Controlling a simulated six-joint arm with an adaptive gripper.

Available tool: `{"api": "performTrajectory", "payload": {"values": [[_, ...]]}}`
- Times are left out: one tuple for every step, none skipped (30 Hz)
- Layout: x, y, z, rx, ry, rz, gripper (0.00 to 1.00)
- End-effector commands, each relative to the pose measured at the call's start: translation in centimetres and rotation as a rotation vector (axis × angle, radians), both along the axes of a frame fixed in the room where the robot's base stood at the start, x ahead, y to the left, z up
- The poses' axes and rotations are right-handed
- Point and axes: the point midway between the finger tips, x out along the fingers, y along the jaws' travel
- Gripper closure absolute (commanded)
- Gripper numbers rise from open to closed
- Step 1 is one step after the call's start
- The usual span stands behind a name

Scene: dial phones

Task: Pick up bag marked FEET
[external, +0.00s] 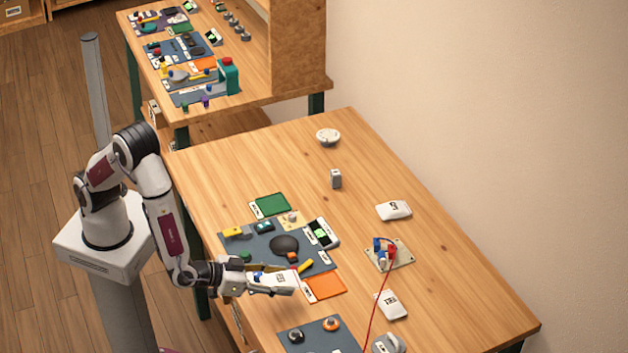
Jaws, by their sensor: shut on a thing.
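My gripper (256,283) is at the near left side of the table, in front of the grey mat. It is shut on a white bag (284,284) with a dark printed label. The lettering is too small to read surely. The bag appears held above the table, next to the orange square; the exact gap cannot be told.
A grey mat (262,240) holds several small parts. A green square (271,204) and an orange square (325,286) lie beside it. A plate with red and blue plugs (388,254) trails a red cable. The far right table area is mostly clear.

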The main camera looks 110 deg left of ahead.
Motion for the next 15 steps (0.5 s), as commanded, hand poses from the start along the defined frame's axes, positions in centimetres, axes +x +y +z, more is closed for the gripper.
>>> {"api": "performTrajectory", "payload": {"values": [[0.00, 0.00, 0.32, 0.001, -0.001, 0.000, 0.74], [0.01, 0.00, 0.46, 0.001, -0.001, 0.000, 0.74], [0.00, 0.00, 0.61, -0.001, -0.001, 0.000, 0.74], [-0.01, 0.01, 0.68, -0.001, -0.001, 0.000, 0.74], [-0.01, 0.01, 0.75, -0.001, -0.001, 0.000, 0.74], [-0.02, 0.01, 0.80, -0.001, -0.001, 0.000, 0.74], [-0.02, 0.01, 0.82, -0.001, -0.001, 0.000, 0.74], [-0.03, 0.02, 0.84, 0.000, 0.000, 0.000, 0.74], [-0.03, 0.01, 0.85, 0.000, 0.000, 0.000, 0.74], [-0.03, 0.01, 0.85, 0.000, 0.000, 0.000, 0.74], [-0.03, 0.01, 0.84, -0.001, 0.001, 0.000, 0.74], [-0.03, 0.01, 0.84, -0.001, 0.001, 0.000, 0.74], [-0.03, 0.02, 0.84, -0.001, 0.001, 0.000, 0.74], [-0.03, 0.02, 0.84, -0.001, 0.001, 0.000, 0.74], [-0.03, 0.01, 0.83, 0.000, 0.000, 0.000, 0.74]]}}
